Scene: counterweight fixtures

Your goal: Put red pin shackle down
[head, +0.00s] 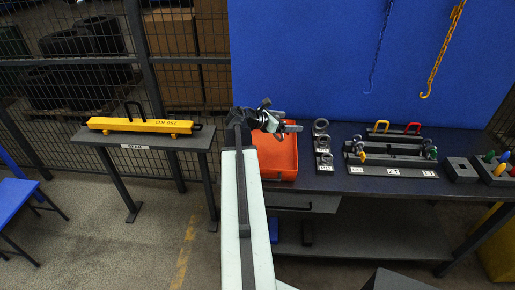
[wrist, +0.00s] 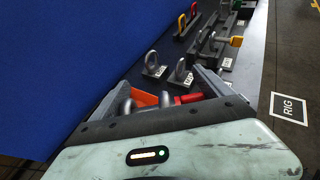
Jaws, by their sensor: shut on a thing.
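My gripper (head: 288,127) is over the orange tray (head: 281,160) at the left end of the dark bench. In the wrist view my gripper (wrist: 170,93) is shut on the red pin shackle (wrist: 164,99), a grey metal piece with a red pin end (wrist: 189,99). The shackle lies between the fingers and is partly hidden by the gripper body. Part of the orange tray shows behind it in the wrist view (wrist: 148,97). In the head view the shackle cannot be clearly told from the gripper.
Several grey rings on small labelled plates (head: 323,143) stand right of the tray. Further right are a shackle rack (head: 390,171), a dark block (head: 461,169) and a block with coloured pegs (head: 495,170). A yellow beam (head: 140,126) rests on a left stand. A blue panel (head: 320,60) rises behind.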

